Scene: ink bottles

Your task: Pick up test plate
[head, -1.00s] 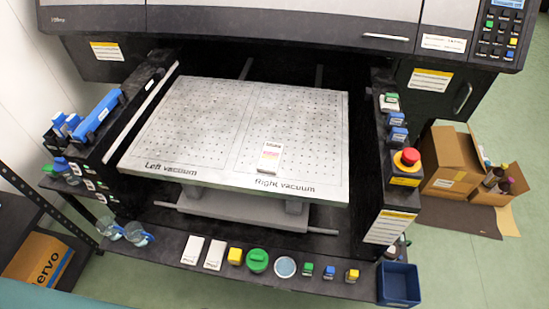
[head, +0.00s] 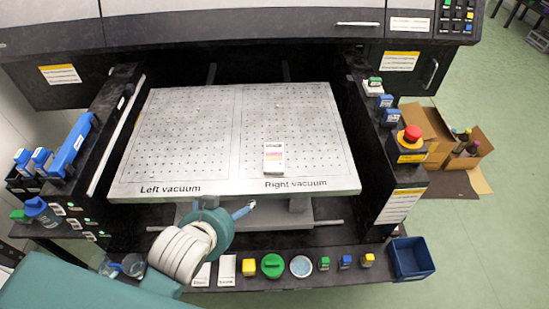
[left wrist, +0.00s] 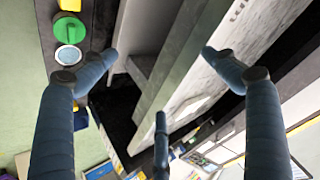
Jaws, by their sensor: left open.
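My right gripper is not in view.
A red emergency button (head: 412,133) stands right of the table.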

